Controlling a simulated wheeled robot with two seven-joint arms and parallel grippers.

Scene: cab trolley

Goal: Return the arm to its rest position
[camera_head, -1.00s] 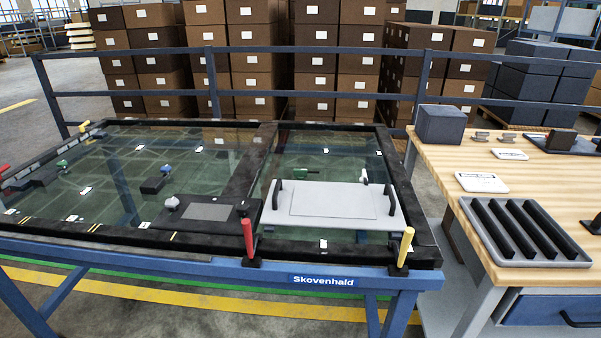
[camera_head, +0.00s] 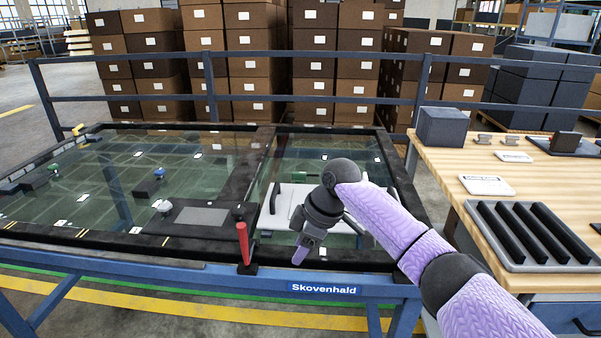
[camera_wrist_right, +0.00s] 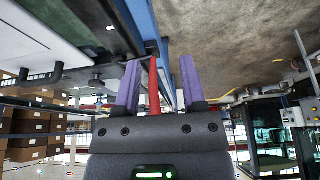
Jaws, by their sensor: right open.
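My right arm, in a purple sleeve, reaches in from the lower right of the head view. Its gripper (camera_head: 303,252) hangs over the front edge of the glass-topped frame (camera_head: 150,243), to the right of the red handle (camera_head: 243,243). In the right wrist view the gripper (camera_wrist_right: 160,80) has its two purple fingers apart. The red handle (camera_wrist_right: 154,85) shows between them in the picture, beyond the fingers; I see no grip on it. My left gripper is not in view.
A white panel with black handles (camera_head: 283,207) lies on the glass, partly hidden by my arm. On the right, a wooden bench (camera_head: 440,152) carries a grey ribbed tray (camera_head: 482,237) and a dark box (camera_head: 441,127). A blue rail (camera_head: 340,97) and stacked cartons (camera_head: 250,60) stand behind.

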